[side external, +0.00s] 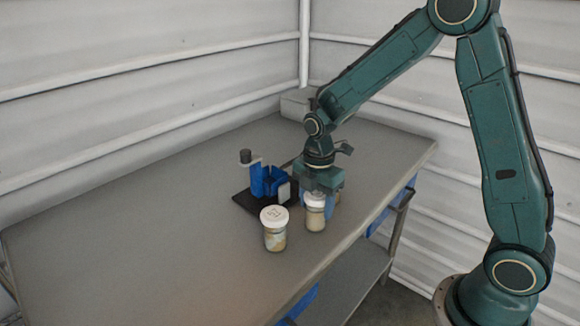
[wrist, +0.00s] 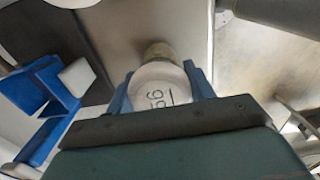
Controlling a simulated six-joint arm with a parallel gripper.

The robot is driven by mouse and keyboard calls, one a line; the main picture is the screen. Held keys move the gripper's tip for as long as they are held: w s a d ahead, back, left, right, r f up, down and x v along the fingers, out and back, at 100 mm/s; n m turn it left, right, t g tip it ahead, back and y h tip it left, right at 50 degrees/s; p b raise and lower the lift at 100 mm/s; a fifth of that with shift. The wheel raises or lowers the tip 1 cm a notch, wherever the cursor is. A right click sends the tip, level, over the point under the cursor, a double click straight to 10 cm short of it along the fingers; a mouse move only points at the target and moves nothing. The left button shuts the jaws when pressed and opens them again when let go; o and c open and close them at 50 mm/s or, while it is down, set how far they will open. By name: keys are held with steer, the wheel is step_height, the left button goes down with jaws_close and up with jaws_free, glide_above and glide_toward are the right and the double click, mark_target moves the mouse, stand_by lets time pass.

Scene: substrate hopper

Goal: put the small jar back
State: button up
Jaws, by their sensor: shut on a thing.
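The small jar (side external: 316,220) has a white lid and pale tan contents. It is upright at or just above the table; I cannot tell if its base touches. My gripper (side external: 318,197) points down with its blue fingers shut on the jar at the lid. In the wrist view, the lid (wrist: 160,93) with dark markings sits between my fingers (wrist: 160,92), and part of the brownish body shows beyond it. A larger jar (side external: 275,237) with a marked white lid stands apart, to the left and nearer the camera.
A blue fixture (side external: 257,184) with a black knob stands on a black base (side external: 243,204) left of my gripper; it also shows in the wrist view (wrist: 28,95). A grey box (side external: 293,103) sits at the table's back corner. The grey table (side external: 130,235) is clear at left.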

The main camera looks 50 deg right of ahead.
steer(key=shift+f, duration=0.1)
steer(key=o, duration=1.2)
step_height(320, 180, up, 12)
steer(key=shift+r, duration=0.15)
stand_by(0.5)
